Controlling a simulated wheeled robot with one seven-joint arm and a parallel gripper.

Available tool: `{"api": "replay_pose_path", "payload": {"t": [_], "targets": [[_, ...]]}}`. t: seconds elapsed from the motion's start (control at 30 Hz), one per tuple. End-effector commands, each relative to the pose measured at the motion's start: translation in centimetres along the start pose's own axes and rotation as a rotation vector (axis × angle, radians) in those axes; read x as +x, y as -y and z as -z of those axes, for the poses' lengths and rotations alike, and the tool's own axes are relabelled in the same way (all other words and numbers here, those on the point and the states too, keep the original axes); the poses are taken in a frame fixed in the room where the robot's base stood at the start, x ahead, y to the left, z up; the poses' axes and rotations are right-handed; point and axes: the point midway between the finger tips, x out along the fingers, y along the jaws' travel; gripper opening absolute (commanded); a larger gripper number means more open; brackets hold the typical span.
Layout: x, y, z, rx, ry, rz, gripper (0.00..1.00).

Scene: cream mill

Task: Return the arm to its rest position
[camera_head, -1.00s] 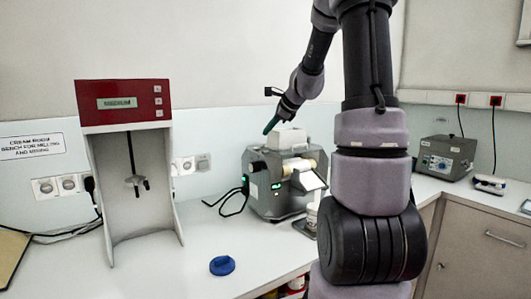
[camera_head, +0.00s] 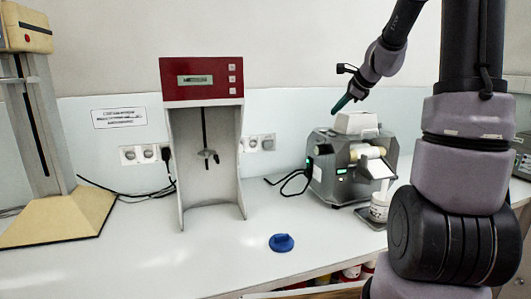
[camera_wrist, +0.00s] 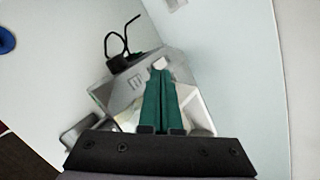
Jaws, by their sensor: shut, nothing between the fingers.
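My arm rises at the right of the head view and bends over toward the bench. My gripper (camera_head: 342,104) points down and left, just above and beside the grey mill (camera_head: 352,168) with its white top block. In the wrist view my gripper's green fingers (camera_wrist: 160,98) lie together, shut and empty, with the mill (camera_wrist: 130,88) below them. I cannot tell from these views whether the fingertips touch the mill.
A red-topped mixer stand (camera_head: 202,80) is left of the mill. A blue lid (camera_head: 281,243) lies on the white bench (camera_head: 150,262). A white jar (camera_head: 379,208) stands at the mill's front. A tall stand with a yellowish base (camera_head: 60,218) is at far left. Cables trail behind.

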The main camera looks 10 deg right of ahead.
Motion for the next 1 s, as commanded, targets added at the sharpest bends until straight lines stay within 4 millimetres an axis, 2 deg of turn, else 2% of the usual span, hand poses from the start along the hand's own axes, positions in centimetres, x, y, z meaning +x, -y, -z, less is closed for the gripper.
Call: {"api": "replay_pose_path", "payload": {"t": [0.07, 0.2, 0.3, 0.4, 0.6, 0.7, 0.83, 1.0], "targets": [[-1.8, -1.3, -2.0, -0.105, 0.007, -0.009, 0.00], [-6.4, -5.7, -6.0, -0.410, 0.011, -0.046, 0.00], [-9.9, -9.6, -8.0, -0.656, 0.008, -0.075, 0.00], [-13.1, -13.5, -8.9, -0.894, -0.001, -0.102, 0.00], [-18.2, -20.3, -8.6, -1.307, -0.033, -0.145, 0.00], [-19.6, -22.5, -7.9, -1.446, -0.051, -0.161, 0.00], [-20.6, -23.9, -7.2, -1.545, -0.066, -0.174, 0.00], [-20.8, -24.3, -7.0, -1.573, -0.070, -0.181, 0.00]]}}
